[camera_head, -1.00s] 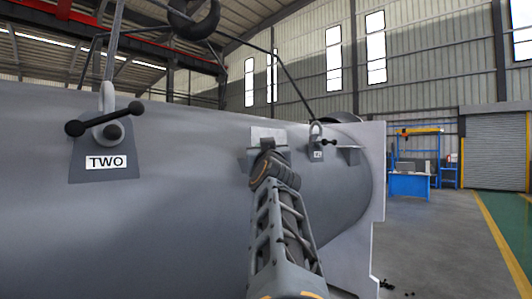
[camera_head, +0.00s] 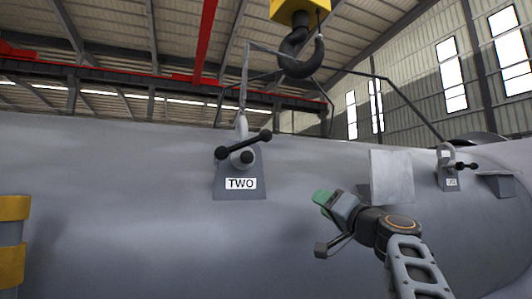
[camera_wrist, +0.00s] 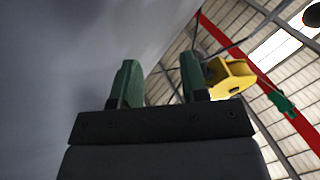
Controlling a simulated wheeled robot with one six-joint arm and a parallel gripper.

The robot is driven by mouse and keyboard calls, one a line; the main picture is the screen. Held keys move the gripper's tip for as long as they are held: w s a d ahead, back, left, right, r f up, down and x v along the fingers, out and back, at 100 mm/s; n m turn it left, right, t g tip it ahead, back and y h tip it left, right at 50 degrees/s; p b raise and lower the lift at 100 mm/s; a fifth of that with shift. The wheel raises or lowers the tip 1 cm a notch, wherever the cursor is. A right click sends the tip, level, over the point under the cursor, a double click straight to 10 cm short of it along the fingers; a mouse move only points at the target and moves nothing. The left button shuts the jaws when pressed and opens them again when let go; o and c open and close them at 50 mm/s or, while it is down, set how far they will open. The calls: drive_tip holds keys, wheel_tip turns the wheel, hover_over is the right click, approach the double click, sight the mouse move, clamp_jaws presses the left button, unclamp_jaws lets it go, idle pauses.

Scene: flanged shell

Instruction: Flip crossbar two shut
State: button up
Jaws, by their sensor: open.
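Crossbar two (camera_head: 256,140) is a dark bar with ball ends on a grey shackle fitting on the shell's side. It slants up to the right. Its plate (camera_head: 220,185) carries a white label reading TWO. A sling rises from the shackle towards the hook. My gripper (camera_head: 322,200), with green fingertips, is to the right of and below the crossbar, apart from it. In the wrist view the two green fingers (camera_wrist: 160,82) stand apart with nothing between them. The crossbar is not clearly seen in the wrist view.
The grey shell (camera_head: 110,190) fills the lower picture. A crane hook (camera_head: 302,60) hangs above. A pale plate (camera_head: 391,177) and another shackle fitting (camera_head: 448,170) with a small crossbar are to the right. A yellow-banded post (camera_head: 12,240) stands at the left edge.

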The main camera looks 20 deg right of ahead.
sight(265, 139)
drive_tip(key=s+a+r+n+g+y, duration=0.3)
drive_tip(key=s+a+r+n+y, duration=0.4)
drive_tip(key=y, duration=0.8)
drive_tip(key=shift+n+g+y, duration=0.3)
drive_tip(key=shift+n+g, duration=0.2)
drive_tip(key=shift+n, duration=0.1)
drive_tip(key=p+x, duration=0.2)
drive_tip(key=x, duration=0.1)
drive_tip(key=p+x, duration=0.2)
drive_tip(key=x, duration=0.2)
drive_tip(key=f+p+x, duration=0.1)
drive_tip(key=p+x, duration=0.1)
drive_tip(key=x, duration=0.2)
drive_tip(key=shift+w+a+r, duration=0.1)
drive_tip(key=shift+w+a, duration=0.25)
drive_tip(key=shift+a, duration=0.15)
drive_tip(key=shift+p+x, duration=0.5)
drive_tip(key=shift+x, duration=0.35)
clamp_jaws()
